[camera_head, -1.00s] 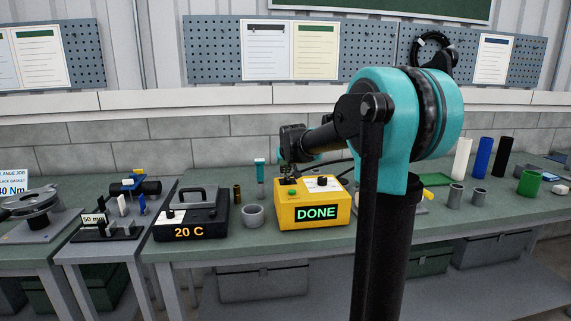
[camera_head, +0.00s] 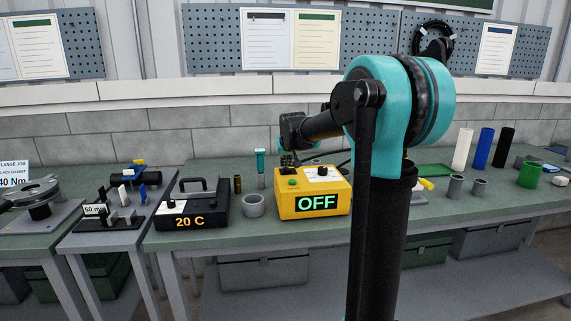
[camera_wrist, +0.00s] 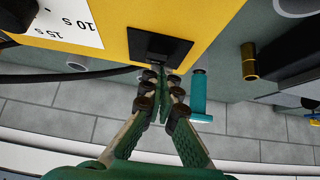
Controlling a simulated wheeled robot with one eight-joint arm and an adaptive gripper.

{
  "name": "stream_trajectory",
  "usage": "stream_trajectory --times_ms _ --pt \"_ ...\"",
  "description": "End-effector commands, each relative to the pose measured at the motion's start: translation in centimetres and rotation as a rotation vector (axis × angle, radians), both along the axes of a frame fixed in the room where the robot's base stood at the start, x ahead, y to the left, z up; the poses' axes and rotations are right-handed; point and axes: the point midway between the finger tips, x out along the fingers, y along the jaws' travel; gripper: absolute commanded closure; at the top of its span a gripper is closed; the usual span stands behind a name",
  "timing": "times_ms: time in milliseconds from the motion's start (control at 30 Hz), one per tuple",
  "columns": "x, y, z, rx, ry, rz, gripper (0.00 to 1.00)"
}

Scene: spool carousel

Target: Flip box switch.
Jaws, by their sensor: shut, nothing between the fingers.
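The yellow box (camera_head: 313,204) stands on the green bench, and its front display (camera_head: 316,203) reads OFF. A green button (camera_head: 292,182) and a black knob (camera_head: 322,171) sit on its top. In the wrist view the yellow box (camera_wrist: 205,15) fills the top, with a black switch (camera_wrist: 160,48) set in a dark recess at its edge. My gripper (camera_wrist: 163,78) is shut and empty, its fingertips right by the switch; whether they touch it I cannot tell. In the head view my gripper (camera_head: 289,164) is at the box's back left and partly hidden.
A grey ring (camera_head: 253,206), a teal-topped tool (camera_head: 260,166) and a brass cylinder (camera_head: 238,184) stand left of the box. A black unit (camera_head: 192,208) reading 20 C is further left. A dark cable (camera_wrist: 70,77) runs from the box. Several cylinders stand at the right.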

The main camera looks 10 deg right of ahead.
Motion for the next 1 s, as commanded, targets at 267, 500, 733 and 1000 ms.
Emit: stream_trajectory --times_ms 267,500,733,1000 --pt "-1.3 0.0 -0.1 0.000 0.004 0.000 1.00" --pt "-1.7 0.0 -0.3 0.000 0.007 0.000 1.00" --pt "-1.6 0.0 0.0 0.001 0.006 0.000 1.00" --pt "-0.3 -0.2 4.4 0.001 -0.006 -0.001 1.00"
